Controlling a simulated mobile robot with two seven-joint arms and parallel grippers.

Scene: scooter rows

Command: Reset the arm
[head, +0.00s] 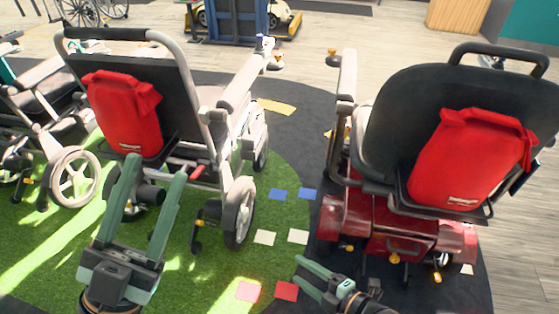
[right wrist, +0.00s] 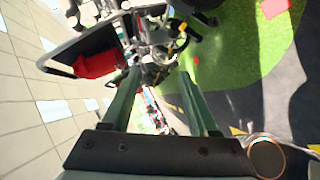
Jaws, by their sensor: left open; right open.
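My left gripper (head: 154,178) is open and empty in the lower left of the head view. Its two green fingers point away from me, toward the grey wheelchair. My right gripper (head: 300,271) is low in the middle of the head view, left of the red scooter's base, with its green fingers pointing left. In the right wrist view my right gripper (right wrist: 157,78) has its fingers spread wide with nothing held between them. The right wrist picture is tilted and partly blurred.
A grey wheelchair (head: 200,100) with a red bag (head: 125,112) stands ahead left. A red scooter (head: 350,222) with a red bag (head: 468,158) stands right. Another wheelchair (head: 75,180) is at far left. Coloured floor squares (head: 298,237) lie between them on open ground.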

